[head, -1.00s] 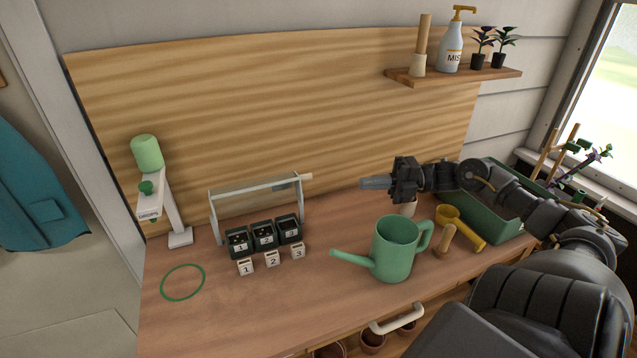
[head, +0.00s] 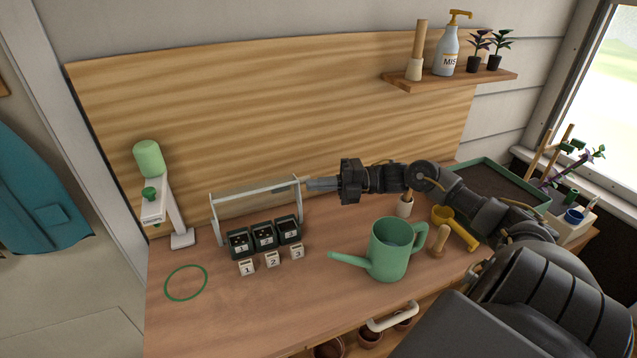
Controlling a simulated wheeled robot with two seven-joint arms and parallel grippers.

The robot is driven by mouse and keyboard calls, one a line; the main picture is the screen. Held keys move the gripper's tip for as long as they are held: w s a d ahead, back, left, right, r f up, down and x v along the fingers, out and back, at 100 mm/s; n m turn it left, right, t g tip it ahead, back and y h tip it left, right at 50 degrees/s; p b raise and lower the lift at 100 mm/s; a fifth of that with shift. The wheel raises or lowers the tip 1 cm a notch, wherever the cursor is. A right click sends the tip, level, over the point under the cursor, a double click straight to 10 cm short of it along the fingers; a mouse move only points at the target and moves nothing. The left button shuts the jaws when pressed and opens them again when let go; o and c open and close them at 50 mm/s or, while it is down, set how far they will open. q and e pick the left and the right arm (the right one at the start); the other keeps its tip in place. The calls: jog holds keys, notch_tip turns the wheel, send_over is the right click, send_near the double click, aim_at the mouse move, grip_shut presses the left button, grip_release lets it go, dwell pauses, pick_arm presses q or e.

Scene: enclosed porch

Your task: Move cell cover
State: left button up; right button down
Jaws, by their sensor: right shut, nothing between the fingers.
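The cell cover (head: 240,193), a pale clear panel with a light frame, stands upright behind the seed cells. Three dark cells (head: 263,235), numbered 1, 2 and 3, sit in front of it, uncovered and holding soil. My right gripper (head: 310,184) is shut and empty, reaching in from the right with its fingertips at the cover's upper right corner. The fingertips hide the small knob there; I cannot tell whether they touch it. My left gripper is not in view.
A green watering can (head: 389,250) stands below my right arm. White number blocks (head: 272,259) stand before the cells, and a green ring (head: 186,282) lies at left. A stand with a green bottle (head: 148,158) rises at back left. A soil tray (head: 490,188) sits at right.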

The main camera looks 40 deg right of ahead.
dwell(0.3)
jog(key=shift+w+d+r+m+b, duration=0.2)
jog(key=shift+w+b, duration=0.25)
jog(key=shift+b, duration=0.2)
jog(key=shift+w+d+r+m+b, duration=0.1)
jog(key=shift+w+m+b, duration=0.1)
jog(key=shift+w+b, duration=0.3)
jog(key=shift+s, duration=0.1)
jog(key=shift+a, duration=0.1)
